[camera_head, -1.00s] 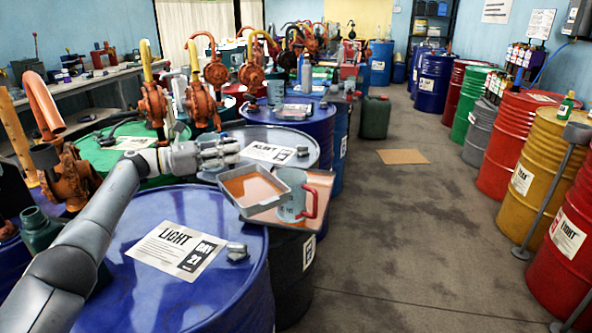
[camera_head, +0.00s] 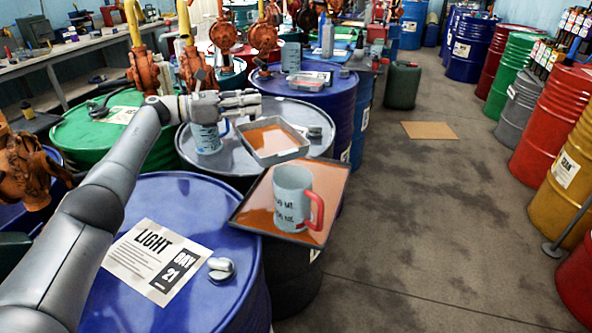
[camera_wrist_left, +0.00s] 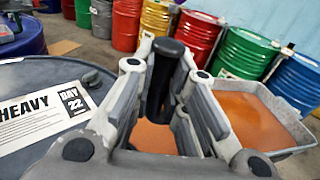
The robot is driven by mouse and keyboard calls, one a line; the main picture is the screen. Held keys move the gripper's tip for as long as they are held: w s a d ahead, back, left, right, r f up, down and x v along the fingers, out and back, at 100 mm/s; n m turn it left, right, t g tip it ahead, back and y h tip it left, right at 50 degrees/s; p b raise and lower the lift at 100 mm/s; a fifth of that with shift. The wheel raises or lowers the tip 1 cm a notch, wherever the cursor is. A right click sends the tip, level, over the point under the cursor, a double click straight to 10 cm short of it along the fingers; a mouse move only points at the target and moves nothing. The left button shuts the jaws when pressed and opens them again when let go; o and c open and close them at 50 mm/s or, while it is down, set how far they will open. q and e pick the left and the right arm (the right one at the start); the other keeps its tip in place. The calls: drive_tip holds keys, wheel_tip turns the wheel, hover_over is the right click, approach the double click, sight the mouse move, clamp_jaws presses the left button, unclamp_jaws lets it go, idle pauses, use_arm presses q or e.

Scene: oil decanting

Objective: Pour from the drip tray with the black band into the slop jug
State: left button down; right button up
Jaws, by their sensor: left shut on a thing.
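A grey drip tray (camera_head: 281,157) holding orange-brown liquid hangs at my left gripper (camera_head: 252,103), over the near right part of a grey-blue drum. It looks about level. In the left wrist view my left gripper (camera_wrist_left: 166,65) is shut on the tray's dark handle (camera_wrist_left: 162,82); the tray (camera_wrist_left: 301,132) shows to the right. I cannot tell whether its base clears the drum top. A grey jug with a red handle (camera_head: 292,196) and dark lettering stands upright in a rusty shallow tray (camera_head: 245,219), nearer than the held tray. My right gripper is out of view.
A pale jug with a blue handle (camera_head: 207,138) stands on the grey-blue drum (camera_head: 235,160), close to my left wrist. A blue drum labelled LIGHT (camera_head: 185,205) is in front. Pumps stand behind on the left. The floor aisle on the right is open, with cardboard (camera_head: 429,130) on it.

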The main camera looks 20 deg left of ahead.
use_arm(q)
drive_tip(key=shift+s+r, duration=0.15)
drive_tip(key=shift+r, duration=0.2)
drive_tip(key=shift+s+d+r+m+p, duration=0.1)
drive_tip(key=shift+r+m+p, duration=0.1)
drive_tip(key=shift+r+p, duration=0.35)
drive_tip(key=shift+s+d+r+m+p, duration=0.1)
drive_tip(key=shift+r+m+p, duration=0.2)
drive_tip(key=shift+p, duration=0.4)
drive_tip(key=r+p, duration=0.1)
drive_tip(key=s+d+r+m+p, duration=0.1)
drive_tip(key=r, duration=0.1)
drive_tip(key=r+m+p, duration=0.1)
drive_tip(key=p, duration=0.1)
drive_tip(key=shift+s+d+r+y, duration=0.3)
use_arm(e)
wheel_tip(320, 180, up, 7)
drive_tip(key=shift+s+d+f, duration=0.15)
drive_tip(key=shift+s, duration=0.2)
use_arm(q)
drive_tip(key=shift+s+d+r+m+y+p, duration=0.3)
drive_tip(key=shift+s+d+r+m+p, duration=0.4)
drive_tip(key=shift+m+p, duration=0.3)
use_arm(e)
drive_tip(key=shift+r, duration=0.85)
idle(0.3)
